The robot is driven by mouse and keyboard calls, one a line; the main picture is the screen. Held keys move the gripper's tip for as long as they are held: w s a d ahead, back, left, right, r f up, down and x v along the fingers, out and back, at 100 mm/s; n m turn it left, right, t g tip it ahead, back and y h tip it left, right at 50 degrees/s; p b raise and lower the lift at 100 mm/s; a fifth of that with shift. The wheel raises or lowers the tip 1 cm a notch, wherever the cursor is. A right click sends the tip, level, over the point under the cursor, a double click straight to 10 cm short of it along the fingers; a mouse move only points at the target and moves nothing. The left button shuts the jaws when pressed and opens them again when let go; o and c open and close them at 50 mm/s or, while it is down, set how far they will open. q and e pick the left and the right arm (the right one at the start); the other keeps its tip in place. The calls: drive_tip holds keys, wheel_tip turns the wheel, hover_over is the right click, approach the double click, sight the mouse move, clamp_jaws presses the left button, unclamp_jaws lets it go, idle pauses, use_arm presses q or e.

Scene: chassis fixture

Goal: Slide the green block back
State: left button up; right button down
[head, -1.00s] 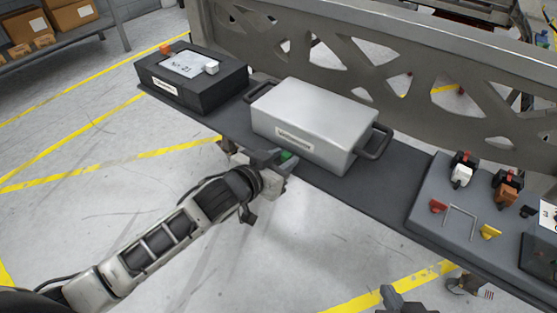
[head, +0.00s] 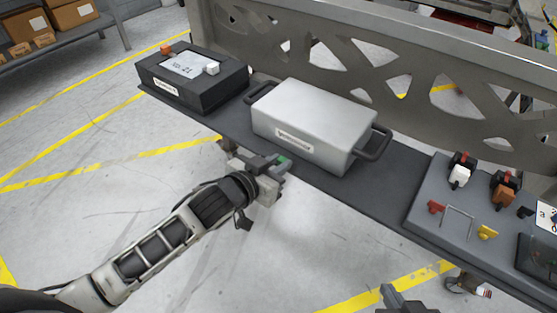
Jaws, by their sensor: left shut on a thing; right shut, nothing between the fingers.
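The green block (head: 284,159) shows as a small green patch at the front edge of the dark shelf, just in front of the silver case. My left gripper (head: 276,167) is shut on it, and its fingers hide most of the block. My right gripper (head: 396,299) is only partly in view at the bottom edge. It is shut and empty, in front of the shelf and well away from the block.
A silver case (head: 315,117) with side handles stands on the dark shelf (head: 365,195) behind the block. A black box (head: 193,78) stands at the left. A grey panel (head: 425,205) with several connectors is at the right. A metal truss wall (head: 330,50) rises behind.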

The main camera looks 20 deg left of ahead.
use_arm(q)
drive_tip(key=o, duration=0.8)
drive_tip(key=shift+o, duration=0.2)
drive_tip(key=s+r+p, duration=0.2)
drive_tip(key=s+a+r+p, duration=0.1)
drive_tip(key=s+r+p, duration=0.1)
drive_tip(key=p, duration=0.1)
drive_tip(key=shift+a, duration=0.2)
use_arm(e)
wheel_tip(320, 180, up, 6)
drive_tip(key=shift+f, duration=0.25)
use_arm(q)
drive_tip(key=shift+w, duration=0.1)
drive_tip(key=s+f+g+y, duration=0.1)
drive_tip(key=s+f, duration=0.4)
drive_tip(key=s, duration=0.2)
drive_tip(key=s+f+n+g+y, duration=0.1)
drive_tip(key=s+f+g, duration=0.1)
drive_tip(key=s+f, duration=0.3)
drive_tip(key=s, duration=0.3)
drive_tip(key=shift+f, duration=0.2)
use_arm(e)
drive_tip(key=shift+h, duration=0.3)
drive_tip(key=f, duration=0.2)
drive_tip(key=d+f, duration=0.1)
drive_tip(key=f, duration=0.1)
drive_tip(key=shift+s, duration=0.25)
